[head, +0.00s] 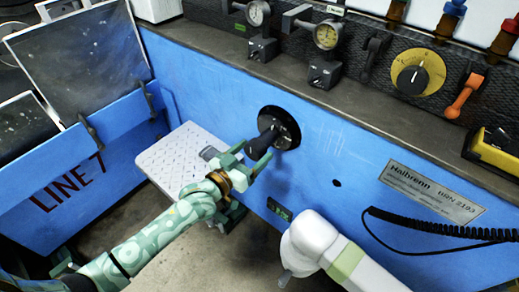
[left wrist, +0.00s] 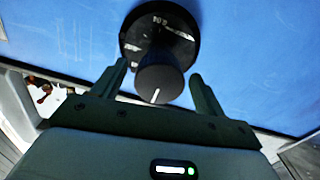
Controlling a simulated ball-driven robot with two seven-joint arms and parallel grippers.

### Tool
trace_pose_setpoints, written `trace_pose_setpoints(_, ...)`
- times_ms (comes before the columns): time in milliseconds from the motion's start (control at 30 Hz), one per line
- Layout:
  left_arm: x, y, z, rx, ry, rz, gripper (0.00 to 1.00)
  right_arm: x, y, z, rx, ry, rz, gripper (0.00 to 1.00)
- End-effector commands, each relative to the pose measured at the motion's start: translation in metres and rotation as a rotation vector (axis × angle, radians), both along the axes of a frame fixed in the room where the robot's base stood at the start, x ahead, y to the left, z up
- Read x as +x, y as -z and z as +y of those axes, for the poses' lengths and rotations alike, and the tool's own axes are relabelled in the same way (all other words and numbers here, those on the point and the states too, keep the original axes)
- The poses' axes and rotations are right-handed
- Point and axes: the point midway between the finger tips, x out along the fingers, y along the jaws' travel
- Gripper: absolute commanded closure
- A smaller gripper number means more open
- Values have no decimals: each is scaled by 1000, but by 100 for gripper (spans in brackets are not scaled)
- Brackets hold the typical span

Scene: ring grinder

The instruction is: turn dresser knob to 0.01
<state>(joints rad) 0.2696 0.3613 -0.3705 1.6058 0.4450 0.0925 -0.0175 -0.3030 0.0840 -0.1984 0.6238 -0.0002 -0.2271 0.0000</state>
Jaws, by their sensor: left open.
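A black knob (head: 268,140) stands out from a round black dial plate (head: 285,125) on the blue front panel; I take it to be the dresser knob. In the left wrist view the knob (left wrist: 160,80) faces me, with a white index line at the lower part of its face. The dial plate (left wrist: 180,33) behind it has white marks, too small to read for sure. My left gripper (head: 250,155) is open at the knob, one finger on each side. In the wrist view a gap shows beside each finger.
A black coiled cable (head: 430,229) hangs at the right. Gauges (head: 327,36) and a yellow-ringed dial (head: 433,65) stand on the shelf above. A pale plate (head: 170,160) lies left of my gripper.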

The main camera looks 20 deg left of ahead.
Motion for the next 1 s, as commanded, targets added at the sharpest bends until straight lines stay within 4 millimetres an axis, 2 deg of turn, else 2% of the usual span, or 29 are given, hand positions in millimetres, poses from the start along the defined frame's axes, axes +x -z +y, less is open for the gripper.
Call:
trace_pose_setpoints(100, 16, 3, -6, -2, 0, 2, 28, 1, 7, 0, -1, -9, 8, 64)
trace_pose_setpoints(200, 23, 2, -8, -2, 0, 2, 28, 9, 9, -1, -3, -20, -1, 64)
trace_pose_setpoints(500, 26, -1, -9, 0, 0, 0, 28, 12, 8, -9, -12, -26, -6, 64)
trace_pose_setpoints(533, 26, 0, -9, 0, 0, 0, 30, 11, 8, -9, -12, -26, -5, 64)
trace_pose_setpoints(600, 26, 0, -9, 0, 0, 0, 50, 8, 7, -9, -12, -26, -1, 64)
trace_pose_setpoints(700, 26, 0, -9, 0, 0, 0, 73, 5, 7, -8, -11, -25, 4, 64)
trace_pose_setpoints(1000, 25, -1, -9, 26, 0, -10, 72, 4, 5, -4, -7, -20, 3, 64)
